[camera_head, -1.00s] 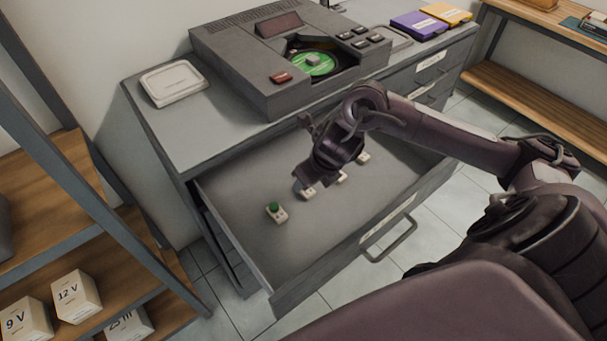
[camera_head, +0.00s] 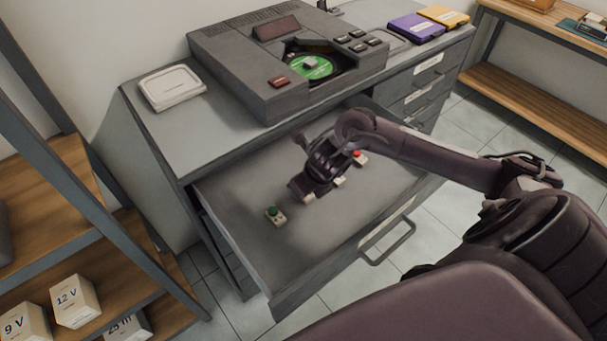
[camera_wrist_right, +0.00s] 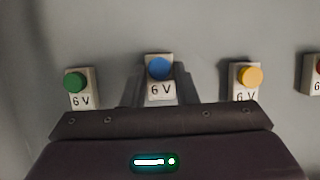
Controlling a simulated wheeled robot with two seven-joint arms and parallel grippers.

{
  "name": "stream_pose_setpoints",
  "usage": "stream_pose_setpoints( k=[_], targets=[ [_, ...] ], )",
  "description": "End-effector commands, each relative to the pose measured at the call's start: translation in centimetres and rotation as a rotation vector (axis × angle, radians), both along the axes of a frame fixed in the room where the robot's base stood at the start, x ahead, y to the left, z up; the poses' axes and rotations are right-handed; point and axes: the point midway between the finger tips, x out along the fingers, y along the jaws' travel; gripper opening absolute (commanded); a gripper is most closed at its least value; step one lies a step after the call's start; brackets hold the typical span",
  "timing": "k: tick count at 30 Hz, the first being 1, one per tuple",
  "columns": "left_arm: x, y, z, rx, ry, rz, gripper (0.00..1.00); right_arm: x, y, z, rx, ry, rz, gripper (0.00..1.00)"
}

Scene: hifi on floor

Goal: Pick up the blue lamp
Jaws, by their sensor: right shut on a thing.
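The blue lamp (camera_wrist_right: 159,70), a blue dome on a white block marked 6 V, stands between the fingers of my right gripper (camera_wrist_right: 158,92) in the right wrist view. The gripper is shut on it. In the head view my right gripper (camera_head: 303,192) is low inside the open drawer (camera_head: 240,195). My left gripper is not in view.
A green lamp (camera_head: 276,216) lies left of the gripper. A yellow lamp (camera_wrist_right: 250,77) and a red lamp (camera_head: 359,157) lie to its right. The grey player (camera_head: 260,85) stands on the cabinet top behind. The drawer's front wall (camera_head: 345,250) is nearer me.

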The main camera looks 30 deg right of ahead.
Motion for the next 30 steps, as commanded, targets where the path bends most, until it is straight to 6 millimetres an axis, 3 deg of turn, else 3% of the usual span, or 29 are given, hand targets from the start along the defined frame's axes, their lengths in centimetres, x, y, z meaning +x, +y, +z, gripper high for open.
stream_pose_setpoints(
  k=[8, 14, 17, 23, 25, 30],
  targets=[
    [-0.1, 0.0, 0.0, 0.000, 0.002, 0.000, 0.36, 0.0, 0.0, 0.2, 0.000, -0.001, 0.000, 0.05],
    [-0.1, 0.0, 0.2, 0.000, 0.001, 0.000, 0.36, 0.2, 0.0, 1.6, 0.001, -0.005, 0.001, 0.05],
    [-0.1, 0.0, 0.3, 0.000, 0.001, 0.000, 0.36, 0.2, 0.0, 3.3, -0.002, -0.006, 0.001, 0.05],
    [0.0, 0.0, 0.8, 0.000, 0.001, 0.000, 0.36, 0.3, 0.0, 9.0, -0.001, -0.013, 0.002, 0.05],
    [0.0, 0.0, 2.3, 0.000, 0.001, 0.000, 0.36, 0.2, -0.1, 11.7, -0.006, -0.010, 0.001, 0.05],
    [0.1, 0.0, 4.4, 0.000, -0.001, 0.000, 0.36, 0.1, -0.1, 15.6, -0.004, -0.007, -0.001, 0.05]
  ],
)
